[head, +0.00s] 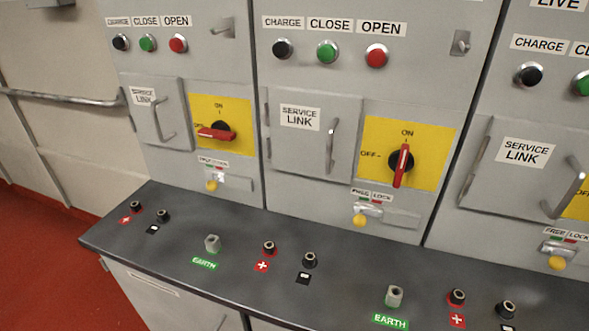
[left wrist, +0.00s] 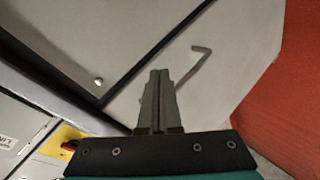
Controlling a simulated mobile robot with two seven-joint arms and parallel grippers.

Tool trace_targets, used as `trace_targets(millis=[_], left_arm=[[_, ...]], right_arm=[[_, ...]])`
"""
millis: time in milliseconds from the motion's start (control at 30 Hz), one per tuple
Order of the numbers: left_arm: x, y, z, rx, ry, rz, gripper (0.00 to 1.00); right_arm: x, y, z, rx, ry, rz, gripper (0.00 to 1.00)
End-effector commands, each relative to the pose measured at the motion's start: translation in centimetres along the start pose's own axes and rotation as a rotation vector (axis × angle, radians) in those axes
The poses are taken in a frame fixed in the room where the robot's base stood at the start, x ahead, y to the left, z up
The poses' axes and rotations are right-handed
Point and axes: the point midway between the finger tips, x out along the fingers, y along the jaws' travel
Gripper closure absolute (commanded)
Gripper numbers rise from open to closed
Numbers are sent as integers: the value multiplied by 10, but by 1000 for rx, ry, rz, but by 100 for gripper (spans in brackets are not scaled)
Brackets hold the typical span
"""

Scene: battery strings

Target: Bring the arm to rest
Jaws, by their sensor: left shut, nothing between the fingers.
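My left gripper (left wrist: 158,100) shows in the left wrist view with its two fingers closed together and nothing between them. It is over a grey cabinet panel, with a bent metal handle (left wrist: 195,62) beyond the fingertips to the right; I cannot tell whether they are close in depth. Neither of my arms shows in the head view. My right gripper is in neither view.
Grey cabinets carry yellow switch plates with red handles, the left handle (head: 216,134) lying sideways and the middle one (head: 402,166) upright. A dark ledge (head: 335,270) with sockets runs below. A wall rail (head: 62,98) and red floor (head: 40,245) lie left.

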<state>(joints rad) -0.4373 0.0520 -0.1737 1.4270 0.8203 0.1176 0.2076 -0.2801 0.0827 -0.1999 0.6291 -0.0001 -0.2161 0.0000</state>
Motion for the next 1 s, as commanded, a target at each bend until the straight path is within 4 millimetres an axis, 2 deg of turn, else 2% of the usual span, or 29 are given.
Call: trace_targets(millis=[33, 200, 267, 300, 400, 500, 600, 700, 1000], left_arm=[[1, -28, 21, 95, -65, -50, 100], [-17, -120, 84, 423, -312, -203, 100], [-29, -154, 102, 535, -407, -252, 100], [-40, -175, 113, 606, -472, -283, 100], [-69, -224, 134, 769, -630, -350, 100], [-97, -262, 145, 894, -766, -399, 100], [-118, -286, 150, 980, -860, -428, 100], [-130, -298, 152, 1025, -912, -442, 100], [-134, -302, 152, 1038, -927, -446, 100]], right_arm=[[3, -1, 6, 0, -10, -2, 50], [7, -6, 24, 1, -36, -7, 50], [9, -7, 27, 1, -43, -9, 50], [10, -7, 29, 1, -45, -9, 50], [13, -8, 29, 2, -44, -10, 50], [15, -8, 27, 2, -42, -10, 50], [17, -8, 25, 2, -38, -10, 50], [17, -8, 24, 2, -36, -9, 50], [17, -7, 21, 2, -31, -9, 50]])
